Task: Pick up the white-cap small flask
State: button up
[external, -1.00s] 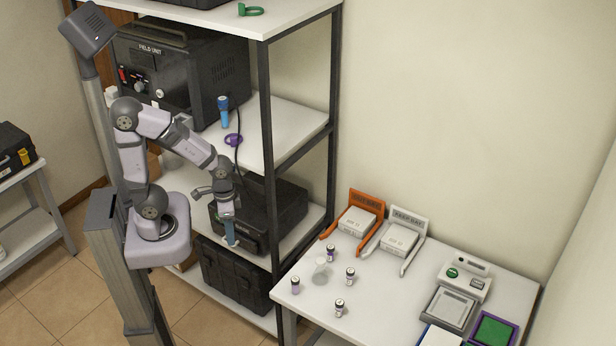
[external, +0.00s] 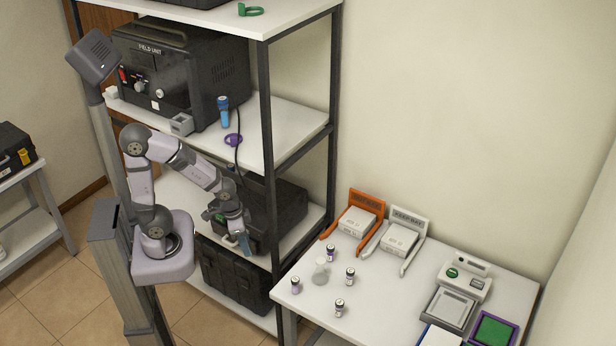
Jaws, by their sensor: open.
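Several small vials stand upright on the white table at the right: one at the back (external: 330,253), one at the right (external: 350,276), one at the left (external: 295,285) and one at the front (external: 339,308). Their cap colours are too small to tell apart surely. A clear, whitish flask (external: 321,272) stands among them. I cannot tell which of these is the white-cap small flask. My gripper (external: 243,245) is open and points down beside the shelf rack, left of the table and apart from all the vials.
The shelf rack's black post (external: 268,150) stands just right of my arm. Orange (external: 357,220) and white (external: 400,238) devices stand at the table's back, a scale-like unit (external: 450,308) and a green tray (external: 494,331) at its right. The middle of the table (external: 390,295) is clear.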

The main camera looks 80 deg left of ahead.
aim_at(321, 266)
jog(key=w+f+m+t+h+b, duration=0.1)
jog(key=w+f+t+b, duration=0.3)
jog(key=w+b, duration=0.2)
jog(key=w+a+f+m+t+h+b, duration=0.1)
jog(key=w+f+t+b, duration=0.3)
jog(key=w+b, duration=0.3)
jog(key=w+a+f+m+t+h+b, duration=0.1)
jog(key=w+f+t+b, duration=0.2)
jog(key=w+b, duration=0.3)
jog(key=shift+w+f+t+b, duration=0.15)
jog(key=shift+f+t+b, duration=0.25)
jog(key=shift+f+b, duration=0.45)
jog(key=shift+w+d+f+m+h+b, duration=0.1)
jog(key=shift+d+f+m+h+b, duration=0.15)
jog(key=shift+h+b, duration=0.5)
jog(key=b, duration=0.1)
jog(key=t+h+b, duration=0.1)
jog(key=b, duration=0.1)
jog(key=shift+d+f+m+t, duration=0.2)
jog(key=shift+d+m+t, duration=0.05)
jog(key=shift+d+t, duration=0.1)
jog(key=shift+s+d+t+h+b, duration=0.3)
jog(key=shift+h+b, duration=0.25)
jog(key=shift+b, duration=0.35)
jog(key=shift+s+d+r+m+h, duration=0.1)
jog(key=shift+s+r+m+h, duration=0.1)
jog(key=shift+m+h, duration=0.15)
